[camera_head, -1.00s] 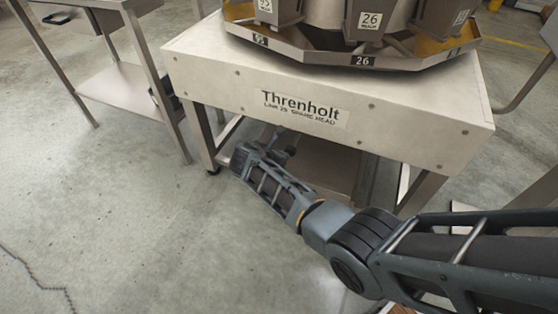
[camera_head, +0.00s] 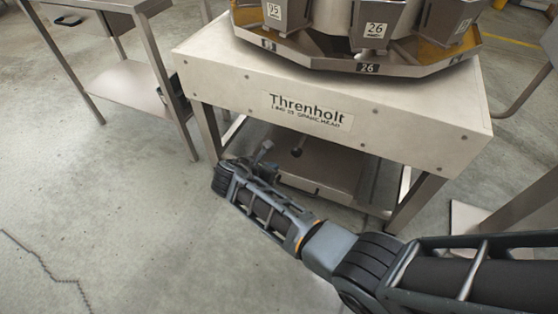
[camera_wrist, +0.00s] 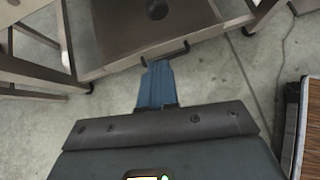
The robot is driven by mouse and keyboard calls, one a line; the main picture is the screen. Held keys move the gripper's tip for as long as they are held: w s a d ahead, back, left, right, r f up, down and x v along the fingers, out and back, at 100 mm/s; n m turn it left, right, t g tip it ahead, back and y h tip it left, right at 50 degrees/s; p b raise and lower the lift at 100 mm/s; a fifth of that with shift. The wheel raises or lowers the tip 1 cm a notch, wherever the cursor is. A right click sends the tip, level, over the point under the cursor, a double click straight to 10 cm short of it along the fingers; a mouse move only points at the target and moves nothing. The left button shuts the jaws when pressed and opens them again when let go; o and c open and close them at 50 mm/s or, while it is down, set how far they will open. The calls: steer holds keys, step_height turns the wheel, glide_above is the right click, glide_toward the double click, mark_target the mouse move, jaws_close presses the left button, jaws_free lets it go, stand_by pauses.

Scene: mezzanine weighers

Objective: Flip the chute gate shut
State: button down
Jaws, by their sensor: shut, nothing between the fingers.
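The steel machine stand (camera_head: 400,118) bears a Threnholt label. Under it, a dark ball knob on a thin rod (camera_head: 296,152) shows above a flat grey plate (camera_head: 318,172). I cannot tell for sure which part is the chute gate. My gripper (camera_head: 265,150) is at the front left of this plate, left of the knob, and looks apart from the knob. In the wrist view my gripper (camera_wrist: 157,66) is shut and empty, its tip close to the plate's near edge. A dark round knob (camera_wrist: 157,9) shows at the top there. Contact with the plate is unclear.
Weigher buckets (camera_head: 374,22) stand on top of the stand. A steel side table (camera_head: 125,80) is at the left. The stand's legs (camera_head: 414,200) flank the space below. Bare concrete floor (camera_head: 110,200) lies open at the left and front.

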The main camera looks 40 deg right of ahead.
steer(key=shift+v, duration=1.55)
steer(key=s+a+f+m+t+y+p, duration=0.1)
steer(key=s+a+f+m+y+p, duration=0.15)
steer(key=s, duration=0.45)
steer(key=s+a+f+m+t+y+p, duration=0.1)
steer(key=s+a+f+m+y, duration=0.15)
steer(key=s, duration=0.45)
steer(key=s+a+r+m+t+y+p, duration=0.1)
steer(key=s+r+m+t+y+p, duration=0.15)
steer(key=s+r, duration=0.4)
steer(key=s+a+r+m+t+y+p, duration=0.1)
steer(key=s+r+m+t, duration=0.2)
steer(key=s, duration=0.7)
steer(key=s+r+m+t+p, duration=0.1)
steer(key=s+r+m, duration=0.2)
steer(key=r, duration=0.7)
steer(key=s+d+r+m+t+p, duration=0.1)
steer(key=s+r+m, duration=0.3)
steer(key=r, duration=0.6)
steer(key=s+r+m+t+p, duration=0.1)
steer(key=s+r+m, duration=0.3)
steer(key=r, duration=0.7)
steer(key=shift+s+d+t+y, duration=0.25)
steer(key=shift+s+t+y, duration=0.1)
steer(key=shift+s+t, duration=0.2)
